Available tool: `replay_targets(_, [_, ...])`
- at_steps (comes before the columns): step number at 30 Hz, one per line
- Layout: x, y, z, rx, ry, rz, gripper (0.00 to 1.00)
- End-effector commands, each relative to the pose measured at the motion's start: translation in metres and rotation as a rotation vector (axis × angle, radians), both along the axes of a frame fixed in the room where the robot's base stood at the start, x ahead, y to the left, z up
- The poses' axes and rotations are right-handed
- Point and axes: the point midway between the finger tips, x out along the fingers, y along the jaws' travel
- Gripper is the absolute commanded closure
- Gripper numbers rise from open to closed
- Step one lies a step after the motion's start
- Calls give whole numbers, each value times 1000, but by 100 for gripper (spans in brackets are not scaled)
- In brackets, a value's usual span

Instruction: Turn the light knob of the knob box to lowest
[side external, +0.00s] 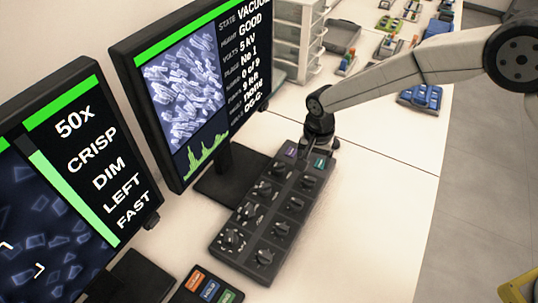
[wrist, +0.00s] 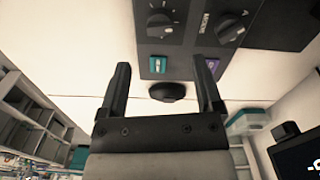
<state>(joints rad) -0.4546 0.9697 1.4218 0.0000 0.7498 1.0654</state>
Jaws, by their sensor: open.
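The dark grey knob box (side external: 236,258) lies on the white table with two columns of black knobs. Its labels are too small to read in the side view, so I cannot tell which is the light knob. My gripper (side external: 318,150) is over the far end of the box, by a purple button (side external: 291,151) and a teal button (side external: 319,163). In the wrist view my gripper (wrist: 162,68) is open and empty. Two knobs, one on the left (wrist: 160,23) and one on the right (wrist: 231,29), show beyond its fingertips. A black round part (wrist: 167,91) sits between the fingers.
The left monitor (side external: 75,150) reads 50x, CRISP, DIM, LEFT, FAST. A second monitor (side external: 185,85) stands close beside the box. A small panel with coloured buttons (side external: 209,289) lies in front. White drawers (side external: 300,35) stand behind. The table right of the box is clear.

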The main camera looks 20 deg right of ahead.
Motion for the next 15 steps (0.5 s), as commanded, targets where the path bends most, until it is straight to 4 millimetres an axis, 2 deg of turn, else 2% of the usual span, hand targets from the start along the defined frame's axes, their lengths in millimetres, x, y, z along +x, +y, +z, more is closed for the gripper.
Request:
replay_targets(8, [0, 0, -3, 0, 1, -1, 17])
replay_targets(15, [-1, 0, -21, -1, 3, 0, 17])
